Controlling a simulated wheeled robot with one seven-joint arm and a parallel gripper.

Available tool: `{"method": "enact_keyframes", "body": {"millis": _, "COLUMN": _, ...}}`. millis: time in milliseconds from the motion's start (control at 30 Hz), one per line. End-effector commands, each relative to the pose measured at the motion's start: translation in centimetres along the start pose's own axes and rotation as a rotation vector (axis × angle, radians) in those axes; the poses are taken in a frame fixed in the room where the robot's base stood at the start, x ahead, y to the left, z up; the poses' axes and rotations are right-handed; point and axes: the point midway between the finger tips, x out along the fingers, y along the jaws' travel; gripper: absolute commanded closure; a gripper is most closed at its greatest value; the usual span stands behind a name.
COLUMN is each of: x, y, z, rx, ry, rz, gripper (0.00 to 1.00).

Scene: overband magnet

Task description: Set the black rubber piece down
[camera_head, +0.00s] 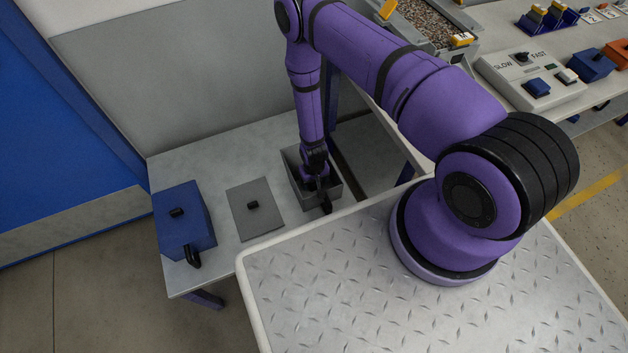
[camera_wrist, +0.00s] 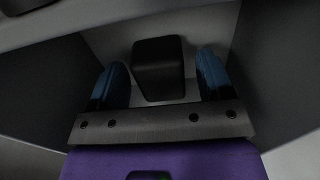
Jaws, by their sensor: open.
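The black rubber piece (camera_wrist: 158,62) shows in the wrist view as a dark block with rounded edges. It lies between the two blue fingertips of my gripper (camera_wrist: 158,85), with a gap visible on each side. My gripper is open, inside a grey open-topped bin (camera_head: 334,189). In the head view my gripper (camera_head: 316,178) reaches down into this bin, and the black piece cannot be made out there. In the wrist view the piece appears to be at the bin's floor; exact contact is hard to tell.
Left of the bin lies a grey flat lid (camera_head: 256,222) with a black knob. A blue box (camera_head: 184,222) with a black knob and handle stands farther left on the table (camera_head: 222,262). A SLOW/FAST control panel (camera_head: 530,75) and a gravel-filled trough (camera_head: 425,22) are at upper right.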

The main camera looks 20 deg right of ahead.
Motion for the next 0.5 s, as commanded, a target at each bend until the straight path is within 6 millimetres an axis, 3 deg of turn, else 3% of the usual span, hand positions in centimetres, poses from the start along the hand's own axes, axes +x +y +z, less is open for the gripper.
{"method": "enact_keyframes", "body": {"millis": 167, "x": -1.4, "y": 0.0, "z": -0.1, "rx": 0.000, "ry": 0.001, "rz": 0.000, "gripper": 0.27}}
{"method": "enact_keyframes", "body": {"millis": 500, "x": -7.5, "y": 0.0, "z": -0.1, "rx": 0.000, "ry": 0.003, "rz": 0.000, "gripper": 0.27}}
